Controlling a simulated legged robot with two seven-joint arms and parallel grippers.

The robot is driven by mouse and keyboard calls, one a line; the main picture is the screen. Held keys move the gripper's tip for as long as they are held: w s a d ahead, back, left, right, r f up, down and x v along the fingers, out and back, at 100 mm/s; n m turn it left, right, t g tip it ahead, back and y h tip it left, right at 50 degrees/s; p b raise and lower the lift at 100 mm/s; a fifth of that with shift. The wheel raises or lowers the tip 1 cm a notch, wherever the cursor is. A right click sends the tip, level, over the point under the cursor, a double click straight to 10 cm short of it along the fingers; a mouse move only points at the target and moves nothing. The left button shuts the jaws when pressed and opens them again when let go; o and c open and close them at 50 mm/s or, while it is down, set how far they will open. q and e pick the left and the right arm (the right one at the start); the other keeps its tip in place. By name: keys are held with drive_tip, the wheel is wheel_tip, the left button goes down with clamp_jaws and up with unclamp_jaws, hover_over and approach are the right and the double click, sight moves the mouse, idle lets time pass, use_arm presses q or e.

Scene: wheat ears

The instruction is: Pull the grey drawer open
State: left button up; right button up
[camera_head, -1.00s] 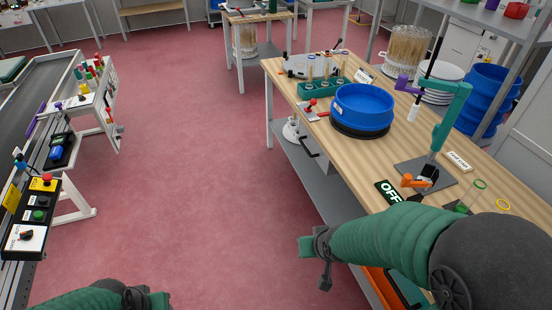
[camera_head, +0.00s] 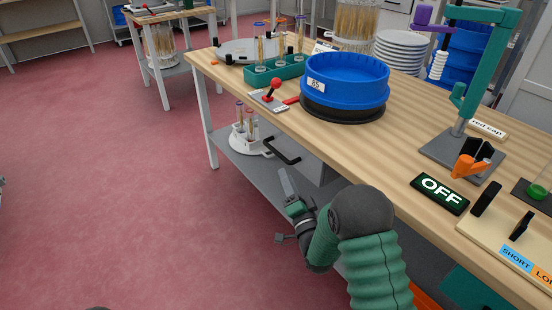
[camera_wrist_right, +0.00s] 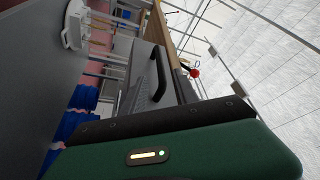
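The grey drawer (camera_head: 307,166) is under the wooden bench top, with a black bar handle (camera_head: 281,153) on its front. It looks shut. My right gripper (camera_head: 287,183) is below and close to the handle, apart from it, with a pale finger pointing up. Whether its fingers are spread is unclear. In the right wrist view the black handle (camera_wrist_right: 157,75) stands out from the grey drawer front (camera_wrist_right: 181,90), beyond my green and black gripper housing. No gripper is around the handle. My left gripper is not in view.
The bench top (camera_head: 235,75) carries a blue sieve (camera_head: 345,82), a red-knobbed lever (camera_head: 273,90) and an OFF sign (camera_head: 440,193). A white tube holder (camera_head: 247,142) stands on the grey lower shelf (camera_head: 262,176) beside the handle.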

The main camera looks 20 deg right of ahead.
sight(276, 154)
drive_tip(key=b+x, duration=0.3)
drive_tip(key=x, duration=0.8)
drive_tip(key=shift+a+f, duration=0.15)
drive_tip(key=shift+f, duration=0.05)
drive_tip(key=shift+w+r, duration=0.1)
drive_tip(key=shift+w, duration=0.1)
drive_tip(key=shift+c, duration=0.5)
clamp_jaws()
drive_tip(key=shift+s, duration=0.1)
